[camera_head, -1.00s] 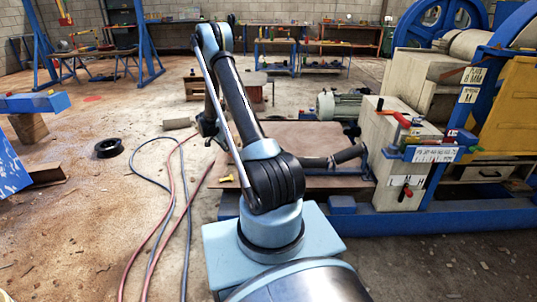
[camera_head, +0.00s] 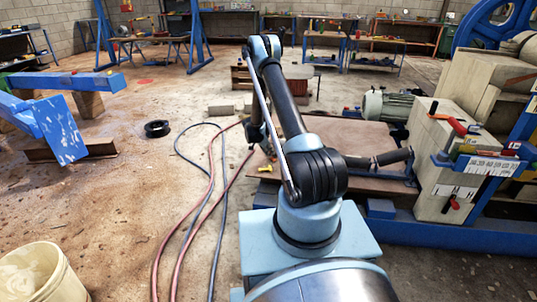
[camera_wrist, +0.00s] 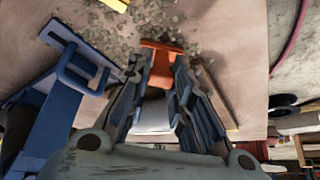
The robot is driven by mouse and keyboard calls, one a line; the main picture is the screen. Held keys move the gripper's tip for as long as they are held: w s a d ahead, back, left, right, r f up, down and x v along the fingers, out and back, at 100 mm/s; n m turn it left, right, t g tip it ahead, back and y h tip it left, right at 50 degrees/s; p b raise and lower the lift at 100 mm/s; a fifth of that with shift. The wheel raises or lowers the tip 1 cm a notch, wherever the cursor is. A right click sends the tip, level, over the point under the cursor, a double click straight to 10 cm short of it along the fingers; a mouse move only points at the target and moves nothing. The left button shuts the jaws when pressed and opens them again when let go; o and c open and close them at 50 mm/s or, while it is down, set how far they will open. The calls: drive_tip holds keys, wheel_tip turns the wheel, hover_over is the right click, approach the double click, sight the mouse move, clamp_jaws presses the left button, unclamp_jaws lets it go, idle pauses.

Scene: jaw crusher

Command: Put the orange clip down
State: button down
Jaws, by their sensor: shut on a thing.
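The orange clip (camera_wrist: 162,47) is at the tips of my gripper (camera_wrist: 160,72) in the wrist view. Its wide orange end lies across the fingertips, and a narrower part runs down between the fingers. My gripper is shut on it. Behind it is a brown board (camera_wrist: 230,60) with grey stone chips scattered near the clip; I cannot tell whether the clip touches the board.
A blue metal piece with a handle (camera_wrist: 70,85) lies left of my gripper in the wrist view. The crusher (camera_head: 450,170) stands at the right, a grey motor (camera_head: 385,105) behind the board. Hoses (camera_head: 215,190) cross the floor; a bucket (camera_head: 40,272) is front left.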

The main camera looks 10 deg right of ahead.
drive_tip(key=c, duration=1.4)
unclamp_jaws()
drive_tip(key=shift+f, duration=0.1)
drive_tip(key=shift+c, duration=0.2)
